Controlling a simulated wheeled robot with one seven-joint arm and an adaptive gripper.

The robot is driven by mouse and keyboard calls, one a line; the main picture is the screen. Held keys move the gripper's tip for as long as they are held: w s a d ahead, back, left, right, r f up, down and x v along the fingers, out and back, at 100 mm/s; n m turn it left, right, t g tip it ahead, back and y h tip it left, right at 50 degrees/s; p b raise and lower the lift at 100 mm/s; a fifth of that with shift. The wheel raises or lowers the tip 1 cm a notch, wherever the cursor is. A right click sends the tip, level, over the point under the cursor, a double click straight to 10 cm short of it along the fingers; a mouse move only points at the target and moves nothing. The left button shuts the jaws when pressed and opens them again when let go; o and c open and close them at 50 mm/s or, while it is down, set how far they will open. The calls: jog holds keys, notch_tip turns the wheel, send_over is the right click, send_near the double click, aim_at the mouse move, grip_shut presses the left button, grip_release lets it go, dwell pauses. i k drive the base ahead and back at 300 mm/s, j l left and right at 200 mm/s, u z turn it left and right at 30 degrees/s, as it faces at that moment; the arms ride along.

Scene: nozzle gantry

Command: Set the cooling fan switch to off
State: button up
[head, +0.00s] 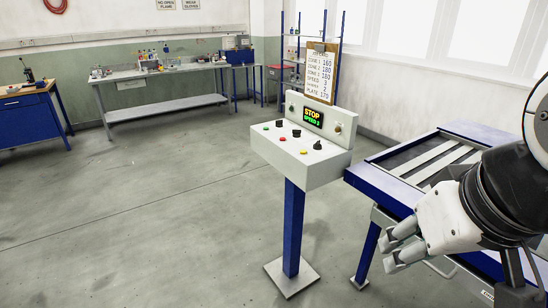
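The white control console (318,171) stands on a blue post at the middle. Its sloped top bears several black knobs or switches, including one at the right (317,145), one in the middle (297,133) and one at the left (279,123). Small coloured buttons sit in front of them. The labels are too small to read, so I cannot tell which is the cooling fan switch or how it is set. The display (312,116) reads STOP, SPEED 3. My gripper (389,255) is at the lower right, apart from the console, with its fingers apart and nothing visible between them.
A clipboard (320,75) with settings stands behind the console. A blue-framed table (388,182) with pale slats is right of it, behind my arm. A workbench (165,71) and blue cabinet (27,117) stand farther back. The floor left of the console is clear.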

aim_at(296, 132)
jog(key=i+j+z, duration=0.15)
jog(key=i+j, duration=0.7)
jog(key=i, duration=0.25)
jog(key=i+j+z, duration=0.1)
jog(key=i+j, duration=0.9)
jog(key=i, duration=0.1)
